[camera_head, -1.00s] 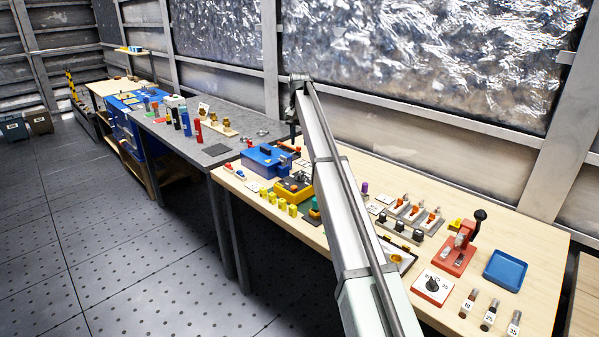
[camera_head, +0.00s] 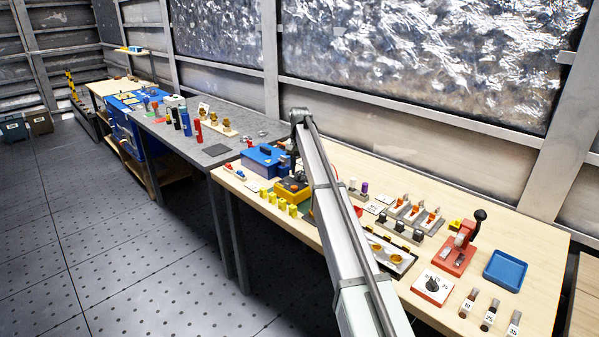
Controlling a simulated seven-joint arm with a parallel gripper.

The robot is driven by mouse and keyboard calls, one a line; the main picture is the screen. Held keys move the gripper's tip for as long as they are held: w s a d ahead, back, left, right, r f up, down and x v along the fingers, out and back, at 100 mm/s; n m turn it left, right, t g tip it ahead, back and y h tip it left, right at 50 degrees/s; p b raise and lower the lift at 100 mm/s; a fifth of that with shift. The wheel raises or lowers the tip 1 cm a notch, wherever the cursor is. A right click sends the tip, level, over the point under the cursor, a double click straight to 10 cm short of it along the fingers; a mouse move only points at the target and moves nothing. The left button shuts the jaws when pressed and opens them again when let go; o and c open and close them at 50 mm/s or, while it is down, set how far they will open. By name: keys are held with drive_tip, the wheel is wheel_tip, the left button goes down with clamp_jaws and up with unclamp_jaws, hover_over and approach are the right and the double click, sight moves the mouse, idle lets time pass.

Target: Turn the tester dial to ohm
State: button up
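The likely tester is a yellow box (camera_head: 291,194) with a dark top, on the wooden bench left of my arm. Its dial and markings are too small to read, so I cannot tell the setting. My gripper (camera_head: 293,172) points down over the back of the yellow box, partly hidden by my arm. I cannot tell whether it touches the box or whether its fingers are open. A separate white plate with a black knob (camera_head: 433,284) lies at the bench's front right.
A blue box (camera_head: 264,159) stands close behind the yellow one, and several yellow pieces (camera_head: 282,203) stand in front. A red press (camera_head: 460,250) and a blue tray (camera_head: 506,268) are at the right. My arm hides the bench middle.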

drive_tip(key=shift+f, duration=0.85)
drive_tip(key=shift+c, duration=0.4)
clamp_jaws()
